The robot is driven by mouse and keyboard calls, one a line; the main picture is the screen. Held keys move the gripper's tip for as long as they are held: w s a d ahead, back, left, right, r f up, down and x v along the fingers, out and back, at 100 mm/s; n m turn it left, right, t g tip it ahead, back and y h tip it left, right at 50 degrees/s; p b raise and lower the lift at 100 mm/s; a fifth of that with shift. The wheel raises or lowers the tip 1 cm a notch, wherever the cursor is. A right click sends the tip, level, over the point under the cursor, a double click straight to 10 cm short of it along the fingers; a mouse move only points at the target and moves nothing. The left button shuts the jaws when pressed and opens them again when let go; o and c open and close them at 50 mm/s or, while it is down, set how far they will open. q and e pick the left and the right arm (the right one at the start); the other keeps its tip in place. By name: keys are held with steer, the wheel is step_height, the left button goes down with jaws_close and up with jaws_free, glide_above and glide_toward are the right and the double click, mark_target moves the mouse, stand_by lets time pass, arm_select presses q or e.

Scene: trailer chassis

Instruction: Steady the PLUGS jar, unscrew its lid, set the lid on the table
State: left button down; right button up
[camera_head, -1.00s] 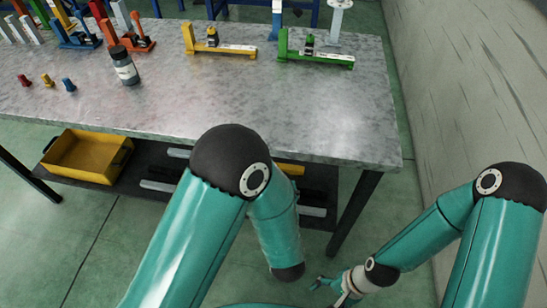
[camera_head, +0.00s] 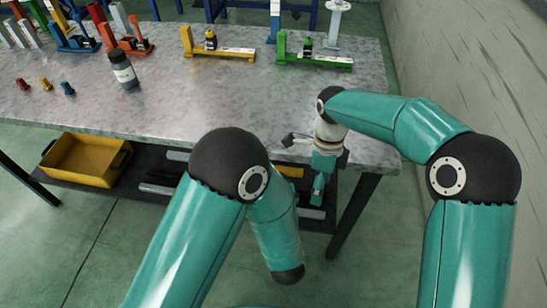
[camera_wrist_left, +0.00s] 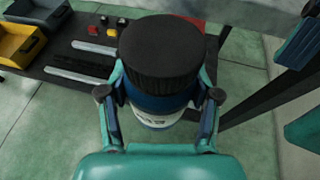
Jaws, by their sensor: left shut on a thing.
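In the left wrist view, a jar with a wide black ribbed lid (camera_wrist_left: 160,50), a blue band and a white label (camera_wrist_left: 157,122) sits between the fingers of my left gripper (camera_wrist_left: 160,98). The gripper is shut on the jar's body below the lid, which is on the jar. The jar is held off the table, in front of its edge. The label's lettering is too small to read. In the head view my left gripper and this jar are hidden. My right gripper (camera_head: 304,166) is empty, its fingers spread, at the table's front edge.
The grey table (camera_head: 230,105) has a wide clear area at front and centre. Another dark jar (camera_head: 124,72) with a white label stands at its left. A yellow bin (camera_head: 84,160) sits on the lower shelf.

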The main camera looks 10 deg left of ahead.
steer(key=a+r+n+t, duration=0.1)
steer(key=a+r, duration=0.5)
steer(key=a, duration=0.1)
steer(key=a+r+n+t, duration=0.1)
steer(key=a+r, duration=0.2)
steer(key=a, duration=0.1)
steer(key=shift+s+a+r+n+t, duration=0.15)
steer(key=shift+s+a+n+t, duration=0.05)
steer(key=shift+a+n+t, duration=0.1)
steer(key=shift+f, duration=0.25)
step_height(320, 180, down, 7)
steer(key=shift+a+f, duration=0.1)
steer(key=shift+f, duration=0.1)
